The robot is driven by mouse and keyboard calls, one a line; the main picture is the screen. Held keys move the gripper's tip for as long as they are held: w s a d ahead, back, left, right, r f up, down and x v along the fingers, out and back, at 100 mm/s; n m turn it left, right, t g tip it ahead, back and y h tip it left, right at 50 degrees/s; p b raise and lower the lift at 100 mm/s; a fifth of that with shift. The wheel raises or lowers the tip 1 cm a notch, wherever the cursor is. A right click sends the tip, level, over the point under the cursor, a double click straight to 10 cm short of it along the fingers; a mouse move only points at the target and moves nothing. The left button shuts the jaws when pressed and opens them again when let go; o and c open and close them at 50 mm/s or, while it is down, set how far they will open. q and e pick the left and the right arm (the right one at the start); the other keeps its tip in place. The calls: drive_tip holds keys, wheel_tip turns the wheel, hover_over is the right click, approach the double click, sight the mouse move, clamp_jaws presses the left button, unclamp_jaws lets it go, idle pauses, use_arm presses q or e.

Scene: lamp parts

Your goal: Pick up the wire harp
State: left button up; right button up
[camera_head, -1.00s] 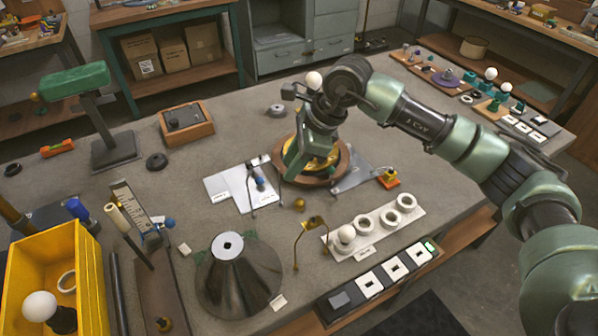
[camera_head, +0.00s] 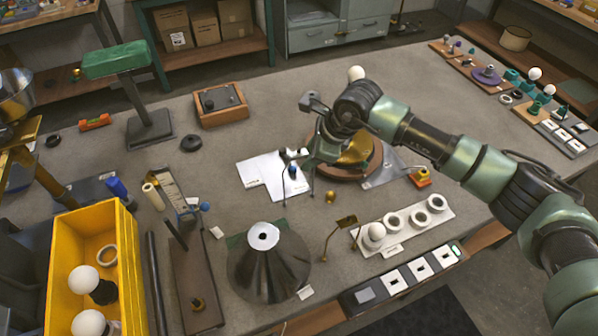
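Two thin two-legged wire frames stand on the bench, and I cannot tell for sure which is the wire harp. A brass-coloured one (camera_head: 346,222) stands alone between the dark cone and the white strip of rings. A darker one (camera_head: 285,154) stands over white sheets (camera_head: 256,172), with a small blue part beside it. My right gripper (camera_head: 318,152) reaches in from the right, just right of the darker frame and over the left side of the brass-and-wood round base (camera_head: 375,160). Its fingers are small and partly hidden, so their opening is unclear. My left gripper is not in view.
A dark cone shade (camera_head: 270,268) stands front centre. A yellow bin (camera_head: 62,245) with white bulbs is at lower left. A white strip (camera_head: 445,212) holds rings and a bulb. A green-topped stand (camera_head: 118,60) is at back left. Bare bench lies around (camera_head: 225,140).

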drive_tip(key=shift+f, duration=0.3)
clamp_jaws()
idle(1.2)
